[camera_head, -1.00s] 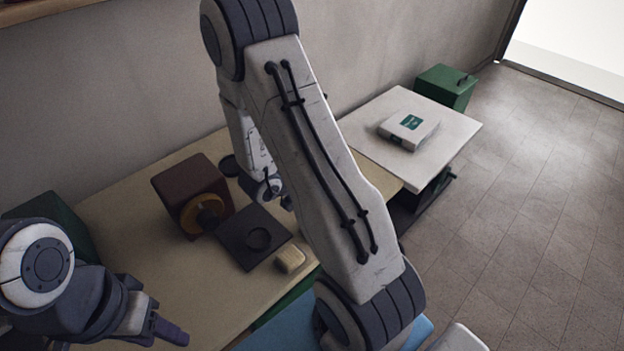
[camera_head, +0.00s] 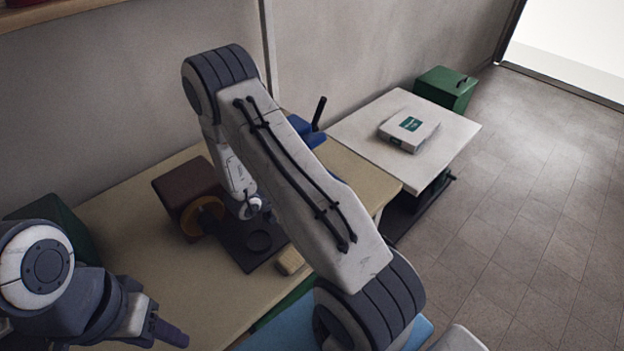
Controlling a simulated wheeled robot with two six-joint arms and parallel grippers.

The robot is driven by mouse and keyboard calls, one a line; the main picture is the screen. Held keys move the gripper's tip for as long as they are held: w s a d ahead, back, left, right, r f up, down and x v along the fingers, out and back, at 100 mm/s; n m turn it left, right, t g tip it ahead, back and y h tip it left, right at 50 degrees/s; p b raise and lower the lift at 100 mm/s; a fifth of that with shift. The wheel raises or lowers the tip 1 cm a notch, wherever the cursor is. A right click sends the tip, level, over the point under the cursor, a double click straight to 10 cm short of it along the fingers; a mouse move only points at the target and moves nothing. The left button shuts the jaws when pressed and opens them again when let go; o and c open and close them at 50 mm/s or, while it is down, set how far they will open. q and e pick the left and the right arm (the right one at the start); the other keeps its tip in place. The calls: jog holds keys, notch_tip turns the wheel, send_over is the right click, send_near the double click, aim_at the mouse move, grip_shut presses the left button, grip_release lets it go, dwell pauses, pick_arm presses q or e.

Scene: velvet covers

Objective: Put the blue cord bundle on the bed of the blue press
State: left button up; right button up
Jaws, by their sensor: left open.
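A blue device with an upright black handle (camera_head: 318,112), which looks like the blue press (camera_head: 308,132), stands at the far end of the wooden table. My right arm hides part of it, and I cannot make out its bed. I see no blue cord bundle in this view. My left gripper (camera_head: 165,332) is at the lower left, near the table's front edge, open with nothing visible in it. My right gripper (camera_head: 252,211) is over the table beside the dark plate; it is small and partly hidden, so its jaws cannot be made out.
On the wooden table (camera_head: 200,295) are a brown box with a yellow ring (camera_head: 178,186), a dark plate with a round mark (camera_head: 244,256) and a tan block (camera_head: 289,262). A white side table (camera_head: 365,125) bears a white box (camera_head: 408,131). A green box (camera_head: 447,87) stands behind.

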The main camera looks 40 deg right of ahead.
jog(key=shift+f+b, duration=0.35)
jog(key=shift+f, duration=0.25)
jog(key=o, duration=1.5)
jog(key=shift+s, duration=0.1)
jog(key=shift+c, duration=0.2)
jog(key=shift+f, duration=0.1)
jog(key=shift+r+p, duration=0.3)
jog(key=shift+r, duration=0.1)
jog(key=shift+a+r, duration=0.2)
jog(key=shift+r, duration=0.1)
jog(key=v, duration=1.1)
jog(key=shift+a+r+b, duration=0.25)
jog(key=shift+b, duration=0.1)
